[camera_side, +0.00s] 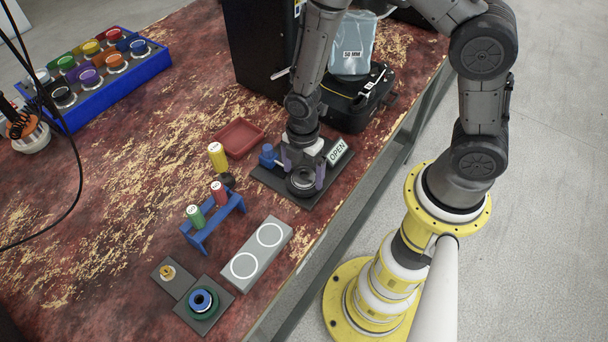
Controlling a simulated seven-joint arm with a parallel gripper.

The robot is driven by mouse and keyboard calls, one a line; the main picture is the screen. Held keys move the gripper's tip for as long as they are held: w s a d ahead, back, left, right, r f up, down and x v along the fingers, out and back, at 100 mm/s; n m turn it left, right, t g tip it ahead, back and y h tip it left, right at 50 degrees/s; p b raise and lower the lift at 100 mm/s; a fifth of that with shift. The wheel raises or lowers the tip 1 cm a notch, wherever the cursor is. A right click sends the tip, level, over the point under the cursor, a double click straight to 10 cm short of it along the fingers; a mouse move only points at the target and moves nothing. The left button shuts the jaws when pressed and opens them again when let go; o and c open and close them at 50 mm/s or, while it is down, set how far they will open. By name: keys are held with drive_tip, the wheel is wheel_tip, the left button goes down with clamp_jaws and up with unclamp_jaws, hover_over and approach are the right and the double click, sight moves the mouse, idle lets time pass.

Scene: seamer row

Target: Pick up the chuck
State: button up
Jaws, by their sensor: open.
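A dark round piece with a ring-shaped rim (301,182), which looks like the chuck, sits on a dark grey plate (268,178) at the table's right part. My gripper (303,170) is directly above it, pointing down, with a finger on either side. The fingers are apart, and I cannot tell whether they touch the piece. My gripper hides its far side. Another round piece, blue with a dark centre hole (203,300), sits on a green ring on a dark square pad at the front.
A blue post (267,156) and an OPEN sign (337,152) flank my gripper. A red tray (238,138), a yellow cylinder (217,156), a blue rack (213,221) with green and red cylinders, and a grey block with two white circles (257,250) stand nearby. The table's left middle is clear.

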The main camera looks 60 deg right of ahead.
clamp_jaws()
idle(0.5)
drive_tip(key=shift+r, duration=0.15)
